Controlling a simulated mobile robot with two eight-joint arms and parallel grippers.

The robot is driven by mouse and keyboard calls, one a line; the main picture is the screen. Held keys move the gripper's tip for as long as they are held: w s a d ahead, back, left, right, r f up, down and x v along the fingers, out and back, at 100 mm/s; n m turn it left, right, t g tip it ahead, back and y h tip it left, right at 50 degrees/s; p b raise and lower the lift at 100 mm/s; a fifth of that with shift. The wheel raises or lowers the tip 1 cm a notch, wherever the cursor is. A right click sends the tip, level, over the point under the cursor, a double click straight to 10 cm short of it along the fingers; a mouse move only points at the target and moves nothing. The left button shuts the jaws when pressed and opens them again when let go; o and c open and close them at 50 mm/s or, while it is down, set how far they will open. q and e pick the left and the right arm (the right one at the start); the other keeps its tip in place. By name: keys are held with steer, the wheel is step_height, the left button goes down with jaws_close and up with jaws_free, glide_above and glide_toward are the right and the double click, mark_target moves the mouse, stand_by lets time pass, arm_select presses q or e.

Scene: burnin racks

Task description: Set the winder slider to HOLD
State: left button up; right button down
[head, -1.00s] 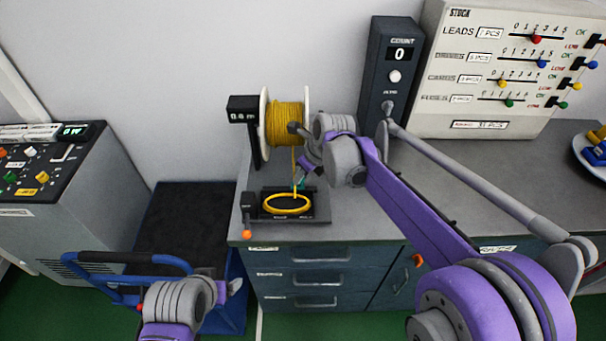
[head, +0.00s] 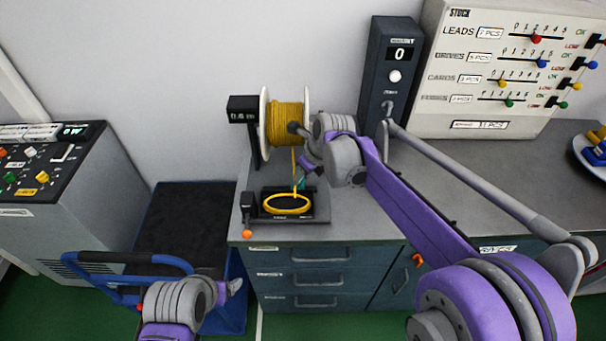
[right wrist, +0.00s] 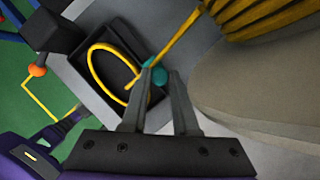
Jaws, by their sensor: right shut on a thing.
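The winder holds a spool of yellow lead (head: 285,125) on the bench, with a small black display (head: 243,108) that seems to read 0.6 m. Below it, a yellow coil (head: 287,204) lies on a black tray (head: 321,212). A teal knob (head: 300,184) sits at the tray's back edge beside the yellow lead; in the right wrist view the teal knob (right wrist: 157,73) is between my fingertips. My right gripper (right wrist: 160,78) is shut on it. I cannot read any HOLD mark. My left gripper (head: 235,285) is low at the left, its fingers unclear.
An orange-tipped lever (head: 247,234) hangs at the tray's left front corner. A dark counter box (head: 385,75) reading 0 and a stock panel (head: 470,100) with sliders stand behind. A blue cart (head: 185,225) and a control console (head: 60,190) are at the left.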

mark_target(314, 190)
steer(key=shift+d, duration=1.6)
steer(key=c, duration=0.7)
jaws_free()
steer(key=shift+d, duration=0.15)
steer(key=shift+r, duration=0.1)
steer(key=v, duration=1)
steer(key=shift+s+r, duration=0.15)
steer(key=shift+r, duration=0.2)
